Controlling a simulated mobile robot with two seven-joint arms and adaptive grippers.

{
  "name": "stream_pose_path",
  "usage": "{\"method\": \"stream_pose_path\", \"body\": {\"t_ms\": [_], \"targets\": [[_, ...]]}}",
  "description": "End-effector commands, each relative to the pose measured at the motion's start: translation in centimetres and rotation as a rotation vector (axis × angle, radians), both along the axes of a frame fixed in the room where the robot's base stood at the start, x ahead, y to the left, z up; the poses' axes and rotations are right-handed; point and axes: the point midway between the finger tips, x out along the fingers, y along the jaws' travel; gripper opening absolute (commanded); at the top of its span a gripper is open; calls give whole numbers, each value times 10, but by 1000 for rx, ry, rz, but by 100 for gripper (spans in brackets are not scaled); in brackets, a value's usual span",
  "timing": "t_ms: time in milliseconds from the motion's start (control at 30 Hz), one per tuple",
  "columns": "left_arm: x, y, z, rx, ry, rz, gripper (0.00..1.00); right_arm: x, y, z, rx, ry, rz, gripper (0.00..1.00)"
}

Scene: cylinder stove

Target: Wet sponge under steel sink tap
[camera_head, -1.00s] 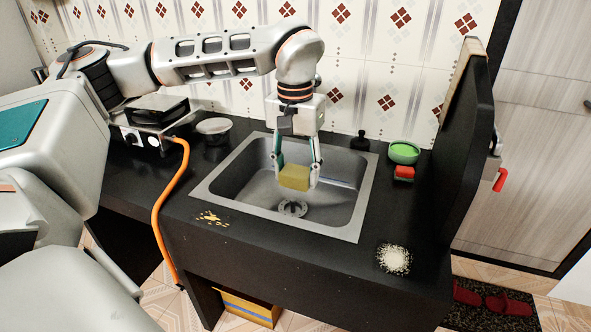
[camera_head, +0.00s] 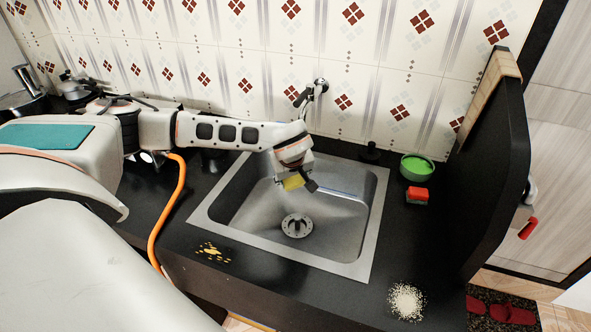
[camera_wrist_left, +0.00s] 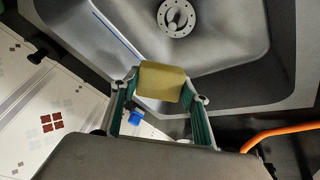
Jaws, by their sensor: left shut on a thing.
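The yellow sponge (camera_head: 293,183) is over the steel sink (camera_head: 373,225), below the wall tap (camera_head: 312,90) in the head view. My left gripper (camera_wrist_left: 160,91) is shut on the sponge, which shows between its two fingertips in the left wrist view (camera_wrist_left: 162,78). In the head view my wrist hides most of the fingers. The drain (camera_head: 297,226) lies below and apart from the sponge. No water stream is visible. The tap's lower end is close behind my wrist, and I cannot tell whether it is directly above the sponge. My right gripper is not in view.
A green bowl (camera_head: 416,168) and a red sponge-like block (camera_head: 417,195) stand right of the sink. Yellow crumbs (camera_head: 212,252) and white grains (camera_head: 406,301) lie on the black counter. A tall black panel (camera_head: 497,170) bounds the right side. An orange hose (camera_head: 165,210) hangs left.

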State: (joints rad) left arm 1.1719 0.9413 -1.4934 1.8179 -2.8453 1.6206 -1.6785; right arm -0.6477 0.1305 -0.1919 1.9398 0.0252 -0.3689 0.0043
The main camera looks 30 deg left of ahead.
Motion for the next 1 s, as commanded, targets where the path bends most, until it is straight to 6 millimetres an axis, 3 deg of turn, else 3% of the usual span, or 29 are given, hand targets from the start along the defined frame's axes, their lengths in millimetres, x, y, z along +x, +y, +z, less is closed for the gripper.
{"method": "stream_pose_path", "body": {"t_ms": [267,733,1000], "targets": [[10,6,-5,3,-8,10,28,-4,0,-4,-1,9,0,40],[44,29,-16,4,-6,10,28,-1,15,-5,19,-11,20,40],[64,41,-21,3,-5,10,28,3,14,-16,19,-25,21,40]]}}
